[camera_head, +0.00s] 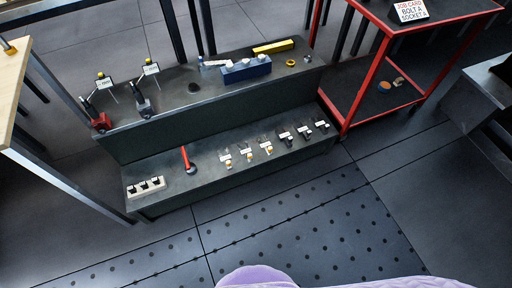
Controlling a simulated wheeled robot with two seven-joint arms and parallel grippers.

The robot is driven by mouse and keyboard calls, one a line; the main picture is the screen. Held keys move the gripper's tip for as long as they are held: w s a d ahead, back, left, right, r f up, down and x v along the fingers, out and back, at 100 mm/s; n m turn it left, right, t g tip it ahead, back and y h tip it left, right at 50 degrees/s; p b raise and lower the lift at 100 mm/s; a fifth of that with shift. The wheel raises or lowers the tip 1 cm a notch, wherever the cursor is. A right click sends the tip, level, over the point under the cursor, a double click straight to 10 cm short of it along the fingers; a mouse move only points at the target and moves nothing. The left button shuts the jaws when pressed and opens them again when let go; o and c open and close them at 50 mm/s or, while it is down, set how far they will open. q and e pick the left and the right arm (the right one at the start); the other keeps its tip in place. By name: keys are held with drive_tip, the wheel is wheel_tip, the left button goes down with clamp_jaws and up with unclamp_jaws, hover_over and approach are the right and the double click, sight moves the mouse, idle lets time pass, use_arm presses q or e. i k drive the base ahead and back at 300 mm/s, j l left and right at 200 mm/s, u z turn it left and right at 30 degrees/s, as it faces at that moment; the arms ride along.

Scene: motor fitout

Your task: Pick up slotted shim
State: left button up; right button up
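I cannot tell for sure which item is the slotted shim; the small parts are too small to make out. Several small labelled parts, some orange-brown and some dark, lie in a row on the lower step (205,198) of a dark two-step bench. One labelled part (267,147) is near the middle of that row. On the upper step (220,85), a small yellow ring-like part (291,62) and a small metal part (307,59) lie at the right end. Neither of my grippers is in view.
The upper step also holds a blue block (246,70), a yellow bar (273,46) and two small labelled stands. A red-handled tool (186,159) and white socket block (146,187) are on the lower step. A red-framed cart (346,112) stands right. Floor in front is clear.

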sight(226, 158)
drive_tip(key=i+l+u, duration=0.1)
drive_tip(key=i, duration=1.15)
